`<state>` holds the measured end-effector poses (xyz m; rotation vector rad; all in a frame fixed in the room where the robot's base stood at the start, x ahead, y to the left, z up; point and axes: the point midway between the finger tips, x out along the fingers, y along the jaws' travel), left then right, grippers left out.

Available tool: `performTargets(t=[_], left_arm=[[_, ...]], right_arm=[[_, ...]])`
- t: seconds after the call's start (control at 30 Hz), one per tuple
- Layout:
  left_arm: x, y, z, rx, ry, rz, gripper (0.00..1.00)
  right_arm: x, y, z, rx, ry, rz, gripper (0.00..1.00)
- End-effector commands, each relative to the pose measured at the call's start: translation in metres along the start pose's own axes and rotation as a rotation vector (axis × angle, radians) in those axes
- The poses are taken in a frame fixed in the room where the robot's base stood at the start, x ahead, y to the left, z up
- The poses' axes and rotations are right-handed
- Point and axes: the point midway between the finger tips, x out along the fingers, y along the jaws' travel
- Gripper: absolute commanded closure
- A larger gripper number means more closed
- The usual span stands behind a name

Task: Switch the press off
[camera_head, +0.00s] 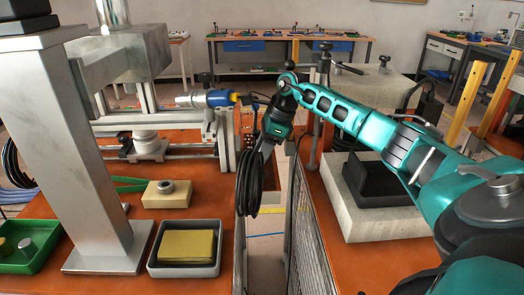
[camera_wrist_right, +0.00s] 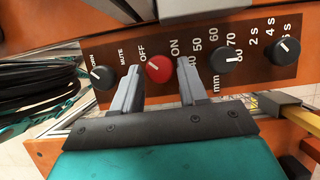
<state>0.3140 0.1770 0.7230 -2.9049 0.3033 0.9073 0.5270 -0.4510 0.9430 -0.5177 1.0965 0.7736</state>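A red knob (camera_wrist_right: 158,69) sits on a brown control panel (camera_wrist_right: 215,60) in the right wrist view, under the labels OFF and ON. A small pale mark on the knob seems to point up and left, toward OFF. My right gripper (camera_wrist_right: 159,72) is open, with one finger on each side of the red knob. I cannot tell whether the fingers touch it. In the head view my right arm reaches in from the right and its gripper (camera_head: 268,143) points down near the panel. A grey metal machine (camera_head: 78,150) with a thick column stands at the left. My left gripper is out of view.
Black knobs (camera_wrist_right: 103,77) (camera_wrist_right: 222,60) (camera_wrist_right: 286,51) flank the red one. A coil of black cable (camera_head: 252,182) hangs beside the gripper. A green tray (camera_head: 40,262) and a grey tray (camera_head: 186,270) stand front left. A mesh fence (camera_head: 305,235) rises to the right.

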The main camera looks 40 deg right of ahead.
Motion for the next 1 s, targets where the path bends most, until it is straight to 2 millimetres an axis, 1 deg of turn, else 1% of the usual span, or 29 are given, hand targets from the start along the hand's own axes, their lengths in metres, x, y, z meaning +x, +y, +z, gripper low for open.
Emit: performTargets(t=[0.03,0.13,0.17,0.43,0.57,0.97,1.0], left_arm=[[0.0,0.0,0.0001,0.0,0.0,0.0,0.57],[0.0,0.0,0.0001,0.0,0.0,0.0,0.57],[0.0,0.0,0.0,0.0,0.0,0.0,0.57],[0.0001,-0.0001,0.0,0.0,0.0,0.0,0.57],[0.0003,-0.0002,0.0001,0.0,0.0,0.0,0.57],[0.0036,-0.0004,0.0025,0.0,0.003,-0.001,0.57],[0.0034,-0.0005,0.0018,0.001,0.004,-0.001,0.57]], right_arm=[[-0.0001,0.0,0.0001,0.0,0.0,0.0,0.52],[-0.0001,0.0,0.0,0.001,0.0,0.0,0.43],[-0.0001,0.0,-0.0001,0.001,0.0,0.0,0.41],[0.0002,0.0002,-0.0004,0.008,0.001,-0.003,0.41],[0.0002,0.0007,-0.0005,0.047,0.001,-0.02,0.41],[0.0017,0.0048,-0.0005,0.352,0.002,-0.146,0.41],[-0.0041,0.0043,0.0,0.374,-0.001,-0.158,0.41]])
